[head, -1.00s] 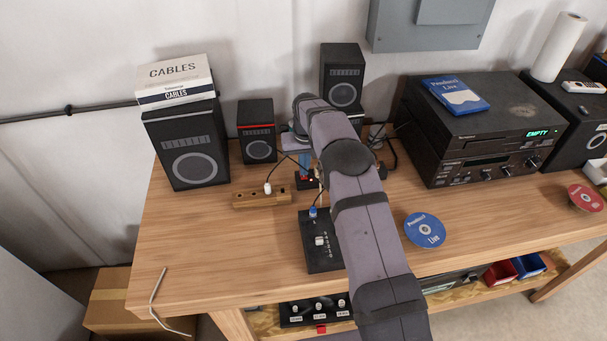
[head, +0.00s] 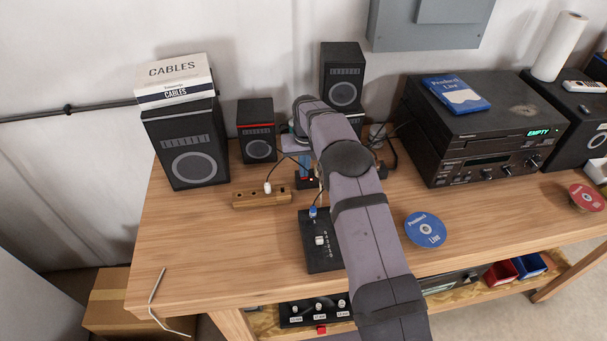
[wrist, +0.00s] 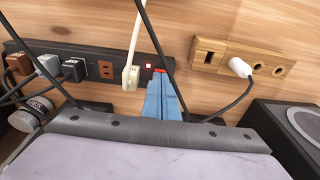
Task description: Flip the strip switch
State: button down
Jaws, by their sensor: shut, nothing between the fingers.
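The black power strip (wrist: 93,66) lies on the wooden table and runs across the upper left of the wrist view. Several plugs sit in it, and a small lit red switch (wrist: 149,66) is at its right end. In the head view, part of the strip (head: 303,185) shows beside my arm, which hides the rest. My gripper (wrist: 161,77) has blue fingers, shut and empty, with the tips at the strip's right end beside the switch. Whether they touch the switch, I cannot tell. In the head view my gripper (head: 306,174) points down at the strip.
A wooden socket block (wrist: 243,57) with a white plug (wrist: 239,67) lies right of the strip in the wrist view. Cables cross near my fingers. A black control box (head: 318,255), speakers (head: 187,150) and an amplifier (head: 480,140) stand around.

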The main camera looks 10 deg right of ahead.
jog(key=shift+f, duration=0.2)
notch_tip(320, 180, up, 7)
jog(key=p, duration=0.4)
dwell(0.7)
jog(key=shift+s, duration=0.1)
dwell(0.4)
jog(key=s+d+f+g+b, duration=0.1)
jog(key=s+b, duration=0.5)
jog(key=s, duration=3.3)
jog(key=shift+d+g+b, duration=0.35)
jog(key=shift+d+g, duration=0.05)
jog(key=shift+d, duration=0.4)
